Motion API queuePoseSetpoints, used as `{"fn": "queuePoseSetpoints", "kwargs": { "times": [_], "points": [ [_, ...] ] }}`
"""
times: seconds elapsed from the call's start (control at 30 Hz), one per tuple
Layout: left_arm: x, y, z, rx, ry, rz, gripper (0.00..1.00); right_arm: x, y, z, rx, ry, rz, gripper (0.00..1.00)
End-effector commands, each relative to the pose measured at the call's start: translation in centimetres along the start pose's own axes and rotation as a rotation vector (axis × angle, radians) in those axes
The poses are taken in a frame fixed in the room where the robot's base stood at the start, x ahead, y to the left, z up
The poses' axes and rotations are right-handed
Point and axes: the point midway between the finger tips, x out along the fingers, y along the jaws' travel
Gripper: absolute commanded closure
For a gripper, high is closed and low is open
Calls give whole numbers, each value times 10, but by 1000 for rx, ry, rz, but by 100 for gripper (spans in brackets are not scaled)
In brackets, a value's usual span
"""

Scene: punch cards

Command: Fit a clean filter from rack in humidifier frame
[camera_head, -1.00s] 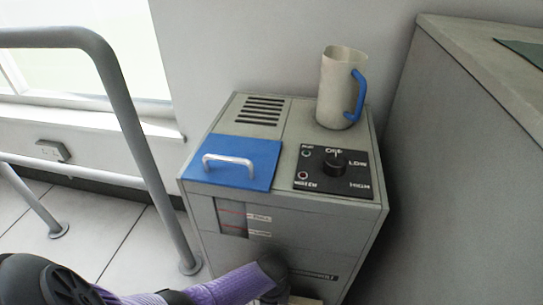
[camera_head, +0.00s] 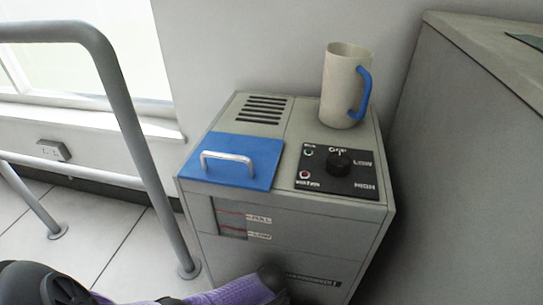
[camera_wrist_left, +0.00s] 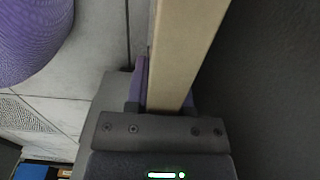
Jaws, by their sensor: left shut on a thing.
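The humidifier (camera_head: 285,250) is a grey cabinet in the middle of the head view, with a FULL/LOW water gauge on its front. Its lower front and any filter frame there are out of view. My left arm reaches toward its lower front from the left. In the left wrist view my left gripper (camera_wrist_left: 165,100) is shut on a long, flat, pale tan piece (camera_wrist_left: 185,45), which looks like a filter seen edge-on. Its far end runs out of the picture. The rack and my right gripper are not in view.
On the cabinet top are a blue lid (camera_head: 235,175) with a metal handle, a jug (camera_head: 340,85) with a blue handle, and a black dial panel (camera_head: 337,175). A grey rail (camera_head: 125,115) stands at left, a tall grey unit (camera_head: 465,190) at right.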

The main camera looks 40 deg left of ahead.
Motion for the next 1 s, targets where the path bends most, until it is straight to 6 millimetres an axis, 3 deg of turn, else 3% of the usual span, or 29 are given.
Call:
{"fn": "queuePoseSetpoints", "kwargs": {
  "times": [1.0],
  "points": [
    [30, 0, 0, 0, 0, 0, 100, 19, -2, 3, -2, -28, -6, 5]
  ]
}}
